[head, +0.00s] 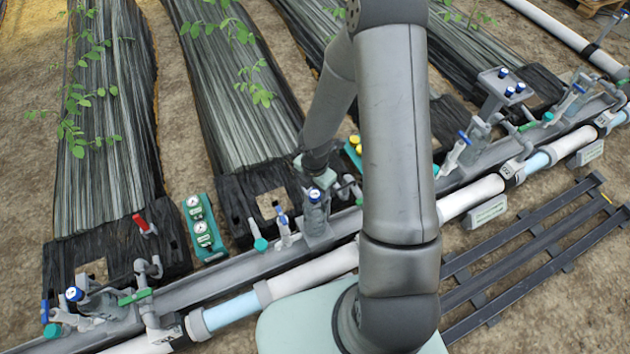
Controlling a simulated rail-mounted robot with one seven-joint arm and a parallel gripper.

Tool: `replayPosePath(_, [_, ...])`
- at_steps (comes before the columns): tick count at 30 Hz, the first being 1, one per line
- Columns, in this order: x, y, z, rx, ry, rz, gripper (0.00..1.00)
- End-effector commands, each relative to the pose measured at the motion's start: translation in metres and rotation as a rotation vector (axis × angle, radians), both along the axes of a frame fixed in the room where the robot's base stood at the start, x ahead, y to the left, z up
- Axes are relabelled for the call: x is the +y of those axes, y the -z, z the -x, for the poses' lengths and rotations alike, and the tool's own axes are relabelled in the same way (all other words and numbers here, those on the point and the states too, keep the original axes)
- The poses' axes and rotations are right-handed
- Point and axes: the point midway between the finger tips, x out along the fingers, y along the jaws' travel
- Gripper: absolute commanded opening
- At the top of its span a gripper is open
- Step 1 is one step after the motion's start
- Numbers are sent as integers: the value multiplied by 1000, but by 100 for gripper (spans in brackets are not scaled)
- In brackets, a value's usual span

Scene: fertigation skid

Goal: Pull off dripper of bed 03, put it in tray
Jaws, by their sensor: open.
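My gripper (317,178) is open at the end of my arm, low over the pipe end of the second bed from the left. A blue-capped grey fitting (315,197) stands just below and beside it; I cannot tell whether they touch. Another blue-capped part (74,294) is at the left bed. A small raised grey tray (488,78) holding blue-capped pieces stands at the upper right. My arm hides part of the middle.
A grey rail and white pipe (335,263) run diagonally across the front. A teal holder with gauges (205,228) lies between beds. A red-handled valve (145,225) is at the left bed. A dark slatted rack (545,260) lies on bare soil at the right.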

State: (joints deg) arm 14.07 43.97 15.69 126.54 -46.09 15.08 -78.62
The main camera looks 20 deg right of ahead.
Motion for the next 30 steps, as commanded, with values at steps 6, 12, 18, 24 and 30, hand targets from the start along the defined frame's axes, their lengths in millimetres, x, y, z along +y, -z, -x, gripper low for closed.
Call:
replayPosePath(6, [0,30,0,0,-2,1,57])
replayPosePath(12, [0,36,0,-1,-1,-1,57])
replayPosePath(18, [0,35,0,0,0,0,57])
replayPosePath(24, [0,35,0,0,0,0,10])
replayPosePath(30, [0,35,0,0,0,0,4])
